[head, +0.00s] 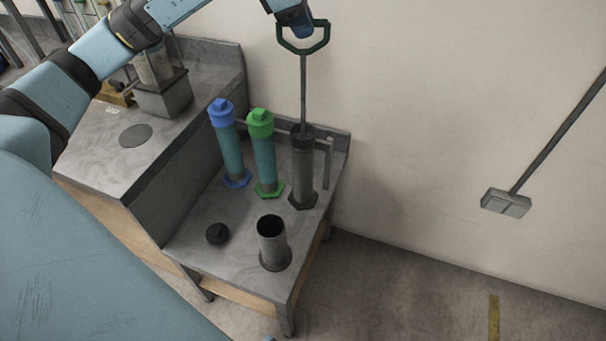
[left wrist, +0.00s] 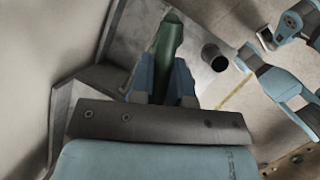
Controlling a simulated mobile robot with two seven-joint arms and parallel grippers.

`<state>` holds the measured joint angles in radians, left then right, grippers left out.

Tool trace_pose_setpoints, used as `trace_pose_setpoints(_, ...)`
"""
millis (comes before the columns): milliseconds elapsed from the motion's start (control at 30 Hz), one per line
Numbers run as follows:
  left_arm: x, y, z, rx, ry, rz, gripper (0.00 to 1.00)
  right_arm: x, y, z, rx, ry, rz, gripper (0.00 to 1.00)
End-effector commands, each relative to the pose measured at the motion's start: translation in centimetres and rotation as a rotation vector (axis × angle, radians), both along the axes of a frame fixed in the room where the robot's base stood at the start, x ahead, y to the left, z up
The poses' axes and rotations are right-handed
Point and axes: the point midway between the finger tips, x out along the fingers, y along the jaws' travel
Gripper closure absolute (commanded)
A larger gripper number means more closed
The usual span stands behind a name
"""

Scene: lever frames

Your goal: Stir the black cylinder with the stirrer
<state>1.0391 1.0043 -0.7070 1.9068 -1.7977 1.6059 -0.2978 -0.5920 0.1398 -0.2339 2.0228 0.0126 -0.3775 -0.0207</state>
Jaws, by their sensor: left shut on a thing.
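The stirrer (head: 303,85) has a green loop handle and a thin grey rod. My left gripper (head: 296,22) is shut on the handle's top; the green handle (left wrist: 168,48) also shows between the fingers in the left wrist view. The rod hangs down to the dark holder tube (head: 303,170) at the table's back right; its lower end is hidden there. The black cylinder (head: 272,245) stands upright and open near the table's front; it also shows in the left wrist view (left wrist: 214,58). Blue arm parts, seemingly mine, show at the right there; no right jaw is clear.
A blue-capped tube (head: 231,150) and a green-capped tube (head: 265,155) stand left of the holder tube. A small black cap (head: 217,233) lies left of the black cylinder. A higher counter (head: 105,165) adjoins at left. The wall stands close behind.

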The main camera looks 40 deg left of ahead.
Motion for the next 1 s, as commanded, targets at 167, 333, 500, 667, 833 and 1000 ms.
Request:
trace_pose_setpoints(167, 0.0, 0.0, 1.8, 0.0, -0.001, 0.0, 1.0, -2.2, 0.1, -1.5, -0.008, 0.063, 0.008, 0.01)
trace_pose_setpoints(333, 0.0, 0.0, 3.4, 0.0, -0.001, 0.0, 1.0, -2.3, 0.2, -0.5, -0.007, 0.063, 0.007, 0.01)
trace_pose_setpoints(500, 0.0, 0.0, 4.3, 0.0, -0.001, 0.0, 1.0, -2.2, 0.2, 0.1, -0.006, 0.064, 0.007, 0.01)
trace_pose_setpoints(667, 0.0, 0.0, 4.2, 0.0, 0.0, 0.0, 1.0, -2.2, 0.2, 0.0, -0.005, 0.063, 0.006, 0.01)
trace_pose_setpoints(833, 0.0, 0.0, 4.4, 0.0, 0.0, 0.0, 1.0, -2.2, 0.2, 0.2, -0.004, 0.063, 0.006, 0.01)
trace_pose_setpoints(1000, 0.0, 0.0, 5.5, -0.001, -0.001, 0.0, 1.0, -2.2, 0.2, 0.9, -0.004, 0.063, 0.006, 0.01)
